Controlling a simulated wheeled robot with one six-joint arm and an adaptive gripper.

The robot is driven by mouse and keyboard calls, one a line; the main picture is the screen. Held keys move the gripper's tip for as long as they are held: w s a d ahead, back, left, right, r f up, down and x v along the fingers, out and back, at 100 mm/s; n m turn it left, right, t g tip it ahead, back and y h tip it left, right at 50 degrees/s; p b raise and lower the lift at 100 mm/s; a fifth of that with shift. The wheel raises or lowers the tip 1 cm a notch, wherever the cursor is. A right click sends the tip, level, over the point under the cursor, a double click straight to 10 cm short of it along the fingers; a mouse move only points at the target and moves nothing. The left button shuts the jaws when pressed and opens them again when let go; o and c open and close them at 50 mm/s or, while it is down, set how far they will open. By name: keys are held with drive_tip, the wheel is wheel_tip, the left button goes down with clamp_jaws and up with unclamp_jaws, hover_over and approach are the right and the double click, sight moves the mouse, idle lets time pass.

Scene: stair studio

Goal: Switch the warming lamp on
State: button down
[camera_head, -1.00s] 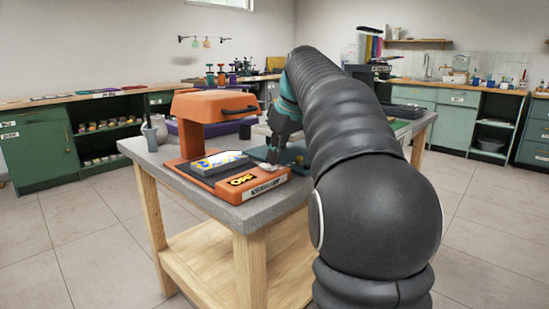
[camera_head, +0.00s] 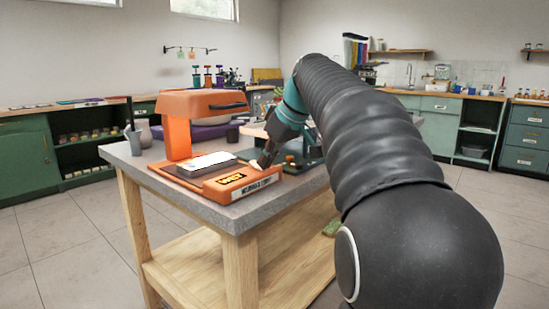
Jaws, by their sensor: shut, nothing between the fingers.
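The warming lamp (camera_head: 192,104) is orange, with a handled hood on a post above a low base. It stands on the near part of the workbench. A flat piece (camera_head: 208,160) lies under the hood and looks bright white. The base's front has a small dark display (camera_head: 232,178) with yellow letters; they look like "MAX" but are hard to read. A pale label strip sits beside it. My gripper (camera_head: 264,160) is shut and empty, pointing down at the right end of the lamp base. Its tips hide the control there; I cannot tell whether they touch it.
The grey-topped workbench (camera_head: 240,212) has wooden legs and a lower shelf. A grey cup (camera_head: 133,142) with sticks stands left of the lamp, and a dark cup (camera_head: 232,134) behind. A teal tray-like item (camera_head: 300,160) lies right of my gripper. The tiled floor is open at left.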

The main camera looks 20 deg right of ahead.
drive_tip(key=shift+w+a+r+p, duration=0.15)
drive_tip(key=shift+w+r+p, duration=0.25)
drive_tip(key=shift+w+p, duration=0.3)
drive_tip(key=shift+s, duration=0.1)
drive_tip(key=shift+r+p, duration=0.5)
drive_tip(key=shift+p, duration=0.05)
wheel_tip(320, 180, up, 4)
drive_tip(key=p, duration=0.3)
drive_tip(key=shift+f+p, duration=0.15)
drive_tip(key=shift+p, duration=0.15)
drive_tip(key=s+v, duration=0.1)
drive_tip(key=v, duration=0.8)
drive_tip(key=shift+d+f, duration=0.3)
drive_tip(key=shift+f, duration=0.05)
